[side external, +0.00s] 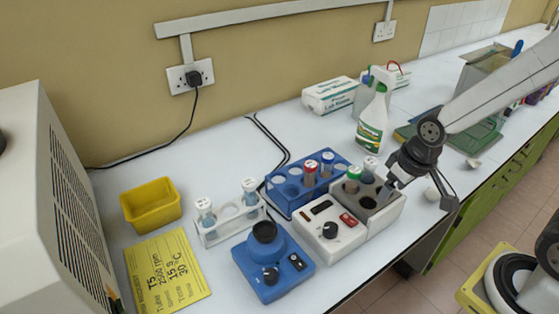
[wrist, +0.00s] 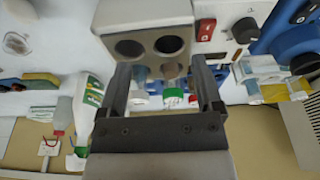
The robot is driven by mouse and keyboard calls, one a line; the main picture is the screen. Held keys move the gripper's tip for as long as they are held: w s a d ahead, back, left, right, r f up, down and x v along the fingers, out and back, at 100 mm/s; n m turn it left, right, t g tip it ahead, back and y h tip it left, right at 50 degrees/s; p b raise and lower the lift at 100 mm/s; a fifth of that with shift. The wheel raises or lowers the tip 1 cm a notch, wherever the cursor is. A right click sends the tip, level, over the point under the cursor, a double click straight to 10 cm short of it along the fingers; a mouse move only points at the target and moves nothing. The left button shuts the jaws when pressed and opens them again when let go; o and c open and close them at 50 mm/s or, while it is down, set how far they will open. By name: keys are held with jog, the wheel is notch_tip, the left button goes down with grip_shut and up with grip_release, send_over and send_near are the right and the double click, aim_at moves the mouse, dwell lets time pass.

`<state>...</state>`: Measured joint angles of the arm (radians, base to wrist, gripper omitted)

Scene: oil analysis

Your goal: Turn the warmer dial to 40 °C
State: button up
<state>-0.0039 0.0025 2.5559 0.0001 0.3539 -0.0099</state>
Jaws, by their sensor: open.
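The warmer (side external: 312,240) is a white unit with a grey well block (side external: 385,222) on its right. Its black dial (side external: 329,230) is on the white top, near a red switch (side external: 348,219) and a dark display (side external: 321,207). The dial's setting is too small to read. In the wrist view the dial (wrist: 246,30) and the red switch (wrist: 206,28) are at the upper right. My gripper (side external: 386,192) is open above the well block, to the right of the dial and apart from it. In the wrist view the space between its fingers (wrist: 163,78) is empty.
A blue rack (side external: 287,203) with tubes stands behind the warmer. A blue mixer (side external: 272,275) with a black cup is to its left. Tubes stand in the back wells of the block. A spray bottle (side external: 372,125) stands behind. A yellow card (side external: 165,275) lies at left.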

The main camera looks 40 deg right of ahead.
aim_at(331, 227)
jog(key=shift+w+a+n, duration=0.35)
jog(key=shift+a+n, duration=0.25)
jog(key=shift+n, duration=0.1)
jog(key=w+a+n, duration=0.1)
jog(key=a+n, duration=0.2)
jog(key=w+a+n+g, duration=0.1)
jog(key=a+n, duration=0.2)
jog(key=n, duration=0.1)
jog(key=w+a+n+g, duration=0.1)
jog(key=a+n, duration=0.2)
jog(key=a, duration=0.1)
jog(key=shift+w+n, duration=0.35)
jog(key=shift+n, duration=0.05)
jog(key=shift+a+n+g, duration=0.3)
jog(key=shift+a+n, duration=0.2)
jog(key=shift+n, duration=0.1)
jog(key=shift+f, duration=3.9)
grip_shut()
